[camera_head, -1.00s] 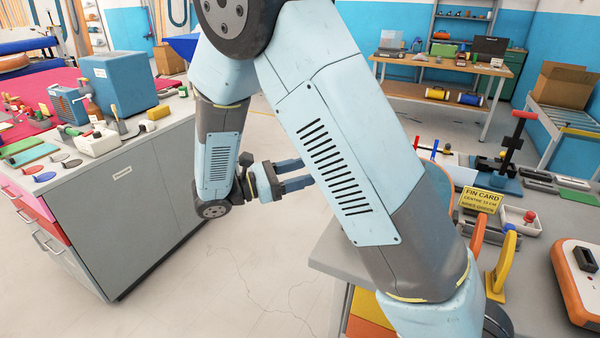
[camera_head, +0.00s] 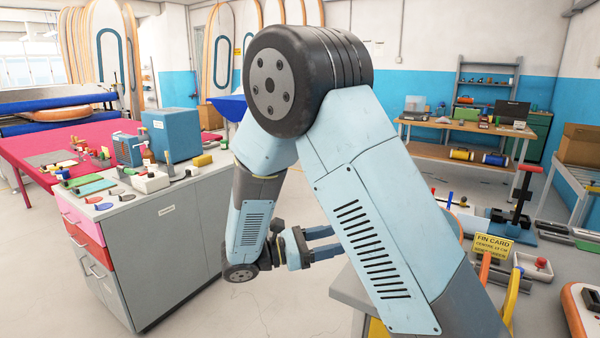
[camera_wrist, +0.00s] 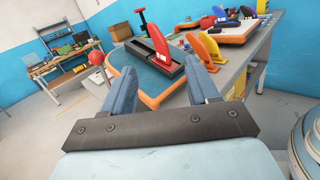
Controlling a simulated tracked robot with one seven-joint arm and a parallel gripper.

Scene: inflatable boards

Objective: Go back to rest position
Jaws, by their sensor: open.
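My gripper (camera_head: 322,243) is open and empty in the head view, with its two blue fingers pointing right, partly near my own arm link. It hangs in the gap between the grey drawer cabinet and the grey workbench. In the wrist view my gripper (camera_wrist: 164,82) shows two fingers apart with nothing between them.
The grey drawer cabinet (camera_head: 165,255) stands left with a blue box (camera_head: 172,135) and small tools on top. A wooden bench (camera_head: 460,153) stands at the back. Pale floor lies between.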

